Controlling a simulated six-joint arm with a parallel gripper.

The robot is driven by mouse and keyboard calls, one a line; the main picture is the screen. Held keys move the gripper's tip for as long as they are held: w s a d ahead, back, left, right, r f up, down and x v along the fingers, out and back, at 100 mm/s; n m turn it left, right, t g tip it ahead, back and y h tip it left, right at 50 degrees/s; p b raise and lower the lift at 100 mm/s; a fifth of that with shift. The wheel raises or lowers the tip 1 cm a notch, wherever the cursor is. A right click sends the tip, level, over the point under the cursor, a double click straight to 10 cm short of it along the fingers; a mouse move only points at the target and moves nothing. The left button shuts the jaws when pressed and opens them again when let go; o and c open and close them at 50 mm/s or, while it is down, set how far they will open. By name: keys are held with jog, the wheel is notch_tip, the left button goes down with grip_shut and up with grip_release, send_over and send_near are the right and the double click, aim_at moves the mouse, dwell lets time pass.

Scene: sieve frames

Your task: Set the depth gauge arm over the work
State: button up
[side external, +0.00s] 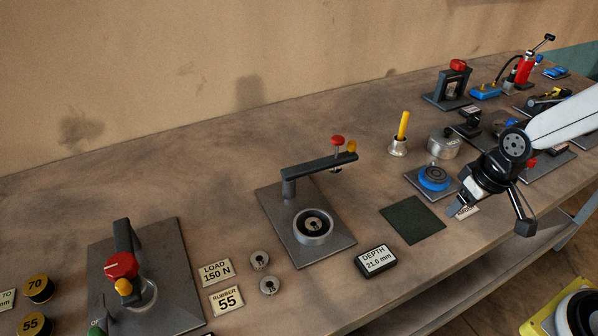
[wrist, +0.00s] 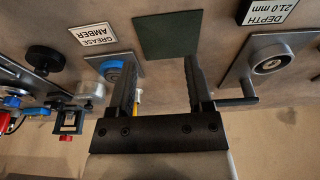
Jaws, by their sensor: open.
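The depth gauge arm (side external: 320,168) is a dark grey bar on a post at the back of a grey plate (side external: 334,242), with a red knob (side external: 337,140) and a yellow knob at its free end. It points right, beyond the plate's back edge, not over the work. The work (side external: 314,226), a round metal ring with a dark centre, sits on the plate; it also shows in the wrist view (wrist: 270,60). There a dark bar, likely the gauge arm (wrist: 238,101), is partly hidden by a finger. My gripper (side external: 490,216) is open and empty, right of the gauge.
A dark green mat (side external: 412,220) and a DEPTH 21.0 mm block (side external: 376,260) lie right of the gauge. A blue-topped round part (side external: 433,178) and a metal holder with a yellow stick (side external: 399,140) stand nearby. A red-knobbed fixture (side external: 122,266) is at left.

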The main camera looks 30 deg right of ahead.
jog(key=shift+o, duration=0.2)
jog(key=shift+w, duration=0.1)
notch_tip(320, 180, up, 6)
jog(key=m+g, duration=0.3)
jog(key=m, duration=0.7)
send_over(352, 142)
jog(key=shift+r, duration=0.2)
jog(key=shift+f, duration=0.15)
jog(key=shift+f, duration=3.75)
grip_shut()
